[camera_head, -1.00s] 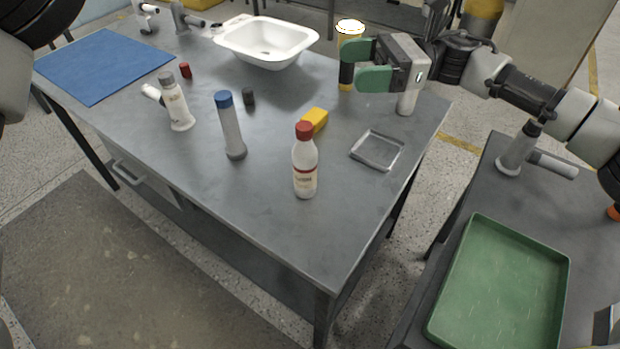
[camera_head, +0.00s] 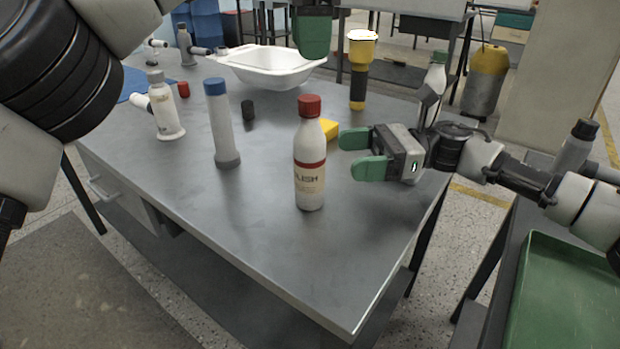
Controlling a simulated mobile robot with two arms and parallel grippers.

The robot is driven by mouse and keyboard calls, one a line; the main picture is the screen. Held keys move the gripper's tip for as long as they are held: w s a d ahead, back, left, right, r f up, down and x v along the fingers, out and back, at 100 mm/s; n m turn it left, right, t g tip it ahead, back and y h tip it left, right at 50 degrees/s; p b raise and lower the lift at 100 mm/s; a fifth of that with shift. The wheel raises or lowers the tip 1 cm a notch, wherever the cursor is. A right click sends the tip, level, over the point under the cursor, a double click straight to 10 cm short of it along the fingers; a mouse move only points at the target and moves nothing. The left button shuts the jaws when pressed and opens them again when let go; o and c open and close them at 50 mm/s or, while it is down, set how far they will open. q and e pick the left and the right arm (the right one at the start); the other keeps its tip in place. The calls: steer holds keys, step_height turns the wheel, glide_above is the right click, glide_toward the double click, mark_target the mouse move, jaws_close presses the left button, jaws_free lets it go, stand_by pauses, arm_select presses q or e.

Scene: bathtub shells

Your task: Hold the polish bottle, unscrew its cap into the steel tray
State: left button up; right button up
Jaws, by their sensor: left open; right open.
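The polish bottle (camera_head: 309,172) is white with a red cap (camera_head: 309,106) and a red-banded label. It stands upright near the front of the grey table, with the cap on. My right gripper (camera_head: 361,153) is open and empty, just right of the bottle, its green fingers pointing left towards it and not touching it. My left gripper (camera_head: 312,36) is at the top edge, above and behind the bottle; a green finger shows, and it is open. The steel tray is not visible now; my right gripper covers its place.
A white bottle (camera_head: 165,112) and a blue-capped cylinder (camera_head: 222,130) stand to the left. A yellow block (camera_head: 329,129) lies behind the bottle. A white basin (camera_head: 268,66) and a yellow torch (camera_head: 359,75) are farther back. The table front is clear.

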mark_target(296, 159)
steer(key=a, duration=0.3)
steer(key=s+a, duration=0.1)
steer(key=a, duration=0.5)
steer(key=shift+s, duration=0.25)
